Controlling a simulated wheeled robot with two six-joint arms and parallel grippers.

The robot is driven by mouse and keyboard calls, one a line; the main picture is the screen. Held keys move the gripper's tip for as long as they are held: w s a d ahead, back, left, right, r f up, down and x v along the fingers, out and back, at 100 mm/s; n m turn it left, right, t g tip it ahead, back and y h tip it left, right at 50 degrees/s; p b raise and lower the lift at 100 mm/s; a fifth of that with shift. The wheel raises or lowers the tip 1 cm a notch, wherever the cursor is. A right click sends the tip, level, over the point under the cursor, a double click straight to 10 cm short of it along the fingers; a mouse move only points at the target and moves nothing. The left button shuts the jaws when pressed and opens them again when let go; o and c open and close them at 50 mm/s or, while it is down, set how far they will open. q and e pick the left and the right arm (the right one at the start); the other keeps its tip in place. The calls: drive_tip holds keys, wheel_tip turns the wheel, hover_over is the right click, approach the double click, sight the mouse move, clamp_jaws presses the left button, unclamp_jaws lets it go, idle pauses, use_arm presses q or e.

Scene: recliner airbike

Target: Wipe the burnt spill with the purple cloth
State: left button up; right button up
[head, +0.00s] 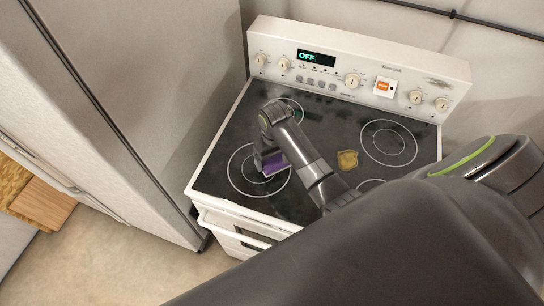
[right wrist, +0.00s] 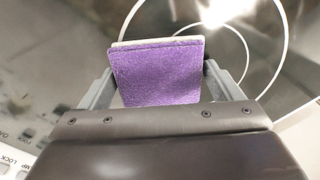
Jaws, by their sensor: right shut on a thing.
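A brownish-yellow burnt spill (head: 347,160) lies on the black glass cooktop, right of the middle, in the head view. The purple cloth (head: 273,163) is in my right gripper (head: 268,156), over the front left burner ring. In the right wrist view the purple cloth (right wrist: 158,72) stands between the two grey fingers of my right gripper (right wrist: 158,88), which is shut on it. It has a pale layer along its top edge. I cannot tell whether the cloth touches the glass. The spill lies to the right of the gripper, apart from it. My left gripper is not in view.
The white stove (head: 262,213) has a raised back panel (head: 375,80) with knobs and a display reading OFF. A tall grey fridge (head: 125,90) stands close on the left. My right forearm covers the stove's front right.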

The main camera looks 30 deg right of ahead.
sight(265, 163)
drive_tip(key=shift+a+f, duration=0.1)
drive_tip(key=shift+a, duration=1.6)
drive_tip(key=shift+r, duration=0.2)
drive_tip(key=shift+r, duration=1.45)
drive_tip(key=shift+d, duration=0.1)
drive_tip(key=shift+f, duration=0.1)
